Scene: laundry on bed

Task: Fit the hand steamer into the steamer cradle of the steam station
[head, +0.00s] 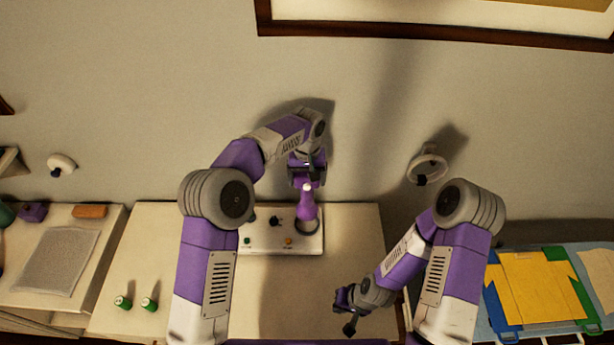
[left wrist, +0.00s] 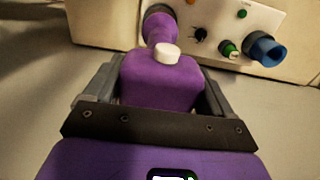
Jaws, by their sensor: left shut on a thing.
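The hand steamer (head: 307,208) is purple with a white button. My left gripper (head: 307,180) is shut on its thick body. In the left wrist view the steamer (left wrist: 160,85) sits between the two fingers of my left gripper (left wrist: 158,92), its narrow neck pointing at the station. The steam station (head: 266,243) is a pale panel with knobs. The steamer's far end meets the dark round cradle (head: 310,228) at the panel's right; how deep it sits is hidden. My right gripper (head: 346,312) is low over the table's right side, with nothing visible in it.
The station panel bears a black knob (left wrist: 200,35), a green button (left wrist: 229,48) and a blue fitting (left wrist: 265,50). A yellow folded cloth (head: 535,288) lies at the right. The table right of the station is clear.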

